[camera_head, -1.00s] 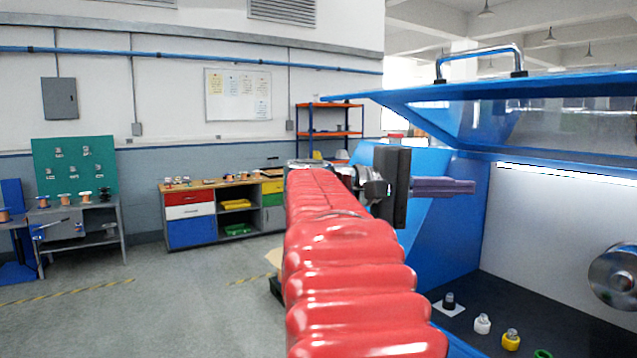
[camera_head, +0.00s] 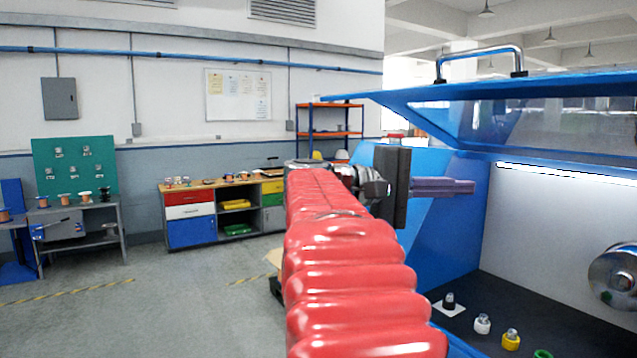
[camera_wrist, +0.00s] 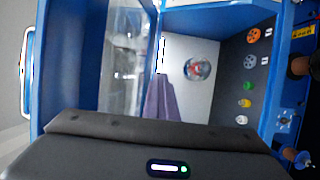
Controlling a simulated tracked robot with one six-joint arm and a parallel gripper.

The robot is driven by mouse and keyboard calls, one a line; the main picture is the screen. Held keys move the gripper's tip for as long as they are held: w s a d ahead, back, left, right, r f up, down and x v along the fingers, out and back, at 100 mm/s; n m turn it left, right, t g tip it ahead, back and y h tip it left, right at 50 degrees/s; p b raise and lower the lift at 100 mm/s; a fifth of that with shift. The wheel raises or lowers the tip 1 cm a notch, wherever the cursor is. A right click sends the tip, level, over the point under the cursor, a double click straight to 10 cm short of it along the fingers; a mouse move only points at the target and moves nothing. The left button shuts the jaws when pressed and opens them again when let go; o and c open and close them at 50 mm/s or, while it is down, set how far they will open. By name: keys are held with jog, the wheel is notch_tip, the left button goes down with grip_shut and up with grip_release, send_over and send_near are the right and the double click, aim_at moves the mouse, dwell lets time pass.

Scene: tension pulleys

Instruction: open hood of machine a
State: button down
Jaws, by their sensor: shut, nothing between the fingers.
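The machine's blue hood (camera_head: 455,95), with a clear window and a chrome handle (camera_head: 480,60) on top, is raised above the machine's open front at the right of the head view. It also shows at the left of the wrist view (camera_wrist: 120,65), with the handle at the far left edge. My gripper (camera_head: 472,187) is shut and empty. I see no contact between the fingers and the hood. In the wrist view the fingers (camera_wrist: 160,98) point into the machine's opening.
Inside the machine are a metal pulley (camera_head: 615,275) on the back wall and several small fittings, such as a yellow one (camera_head: 511,339), on the dark floor. A workbench with drawers (camera_head: 190,215) and a desk stand far left.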

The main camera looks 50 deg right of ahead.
jog(key=c, duration=2.5)
grip_release()
jog(key=shift+c, duration=0.2)
jog(key=o, duration=0.4)
jog(key=shift+o, duration=0.2)
jog(key=shift+w, duration=0.1)
jog(key=v, duration=1.3)
jog(key=shift+w+a, duration=0.25)
jog(key=shift+a, duration=0.05)
jog(key=shift+c, duration=0.3)
